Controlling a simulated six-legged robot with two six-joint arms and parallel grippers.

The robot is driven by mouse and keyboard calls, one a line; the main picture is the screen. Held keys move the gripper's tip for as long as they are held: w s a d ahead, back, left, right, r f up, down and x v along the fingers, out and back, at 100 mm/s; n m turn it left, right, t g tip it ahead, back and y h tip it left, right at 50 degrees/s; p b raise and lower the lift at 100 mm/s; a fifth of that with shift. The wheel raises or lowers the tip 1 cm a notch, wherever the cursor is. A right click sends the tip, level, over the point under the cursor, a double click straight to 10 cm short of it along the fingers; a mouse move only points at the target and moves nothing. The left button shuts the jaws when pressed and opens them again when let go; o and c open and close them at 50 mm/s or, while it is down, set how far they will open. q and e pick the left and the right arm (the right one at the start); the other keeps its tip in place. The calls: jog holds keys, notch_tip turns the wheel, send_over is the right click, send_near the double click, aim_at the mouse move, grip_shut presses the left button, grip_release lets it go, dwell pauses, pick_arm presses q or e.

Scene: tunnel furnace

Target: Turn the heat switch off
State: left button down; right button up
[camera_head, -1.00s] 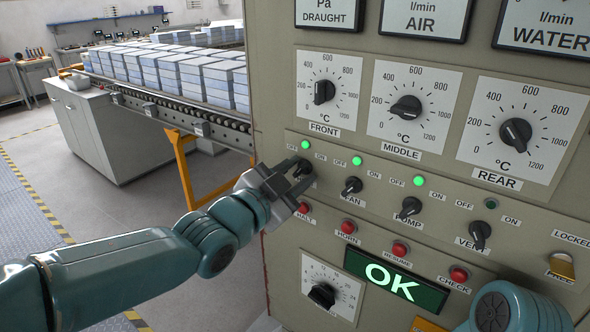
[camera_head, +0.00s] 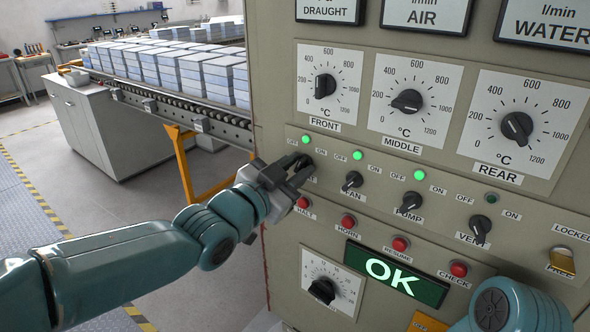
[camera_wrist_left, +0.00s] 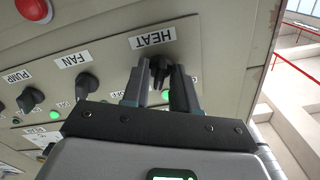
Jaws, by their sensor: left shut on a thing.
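The heat switch is a black knob (camera_wrist_left: 159,68) below its HEAT label (camera_wrist_left: 152,37) in the left wrist view. My left gripper (camera_wrist_left: 160,88) has one finger on each side of the knob and is shut on it. In the head view my left gripper (camera_head: 298,172) reaches the first switch of the row and mostly hides it. A green lamp (camera_head: 305,139) above that switch is lit, between OFF and ON labels. The knob's exact angle is hard to tell. My right gripper is out of view.
The fan (camera_head: 352,181), pump (camera_head: 410,203) and vent (camera_head: 480,229) knobs stand to the right. Red buttons, including HALT (camera_head: 303,202), lie just below. The OK display (camera_head: 395,275) is lit green. A brick-loaded conveyor (camera_head: 180,115) is at the back left.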

pick_arm(q)
jog(key=n, duration=0.5)
jog(key=shift+r+n, duration=0.1)
jog(key=shift+n, duration=0.2)
jog(key=n+p, duration=0.1)
jog(key=n, duration=0.5)
dwell(0.4)
jog(key=c, duration=1.2)
grip_release()
jog(key=shift+s, duration=0.1)
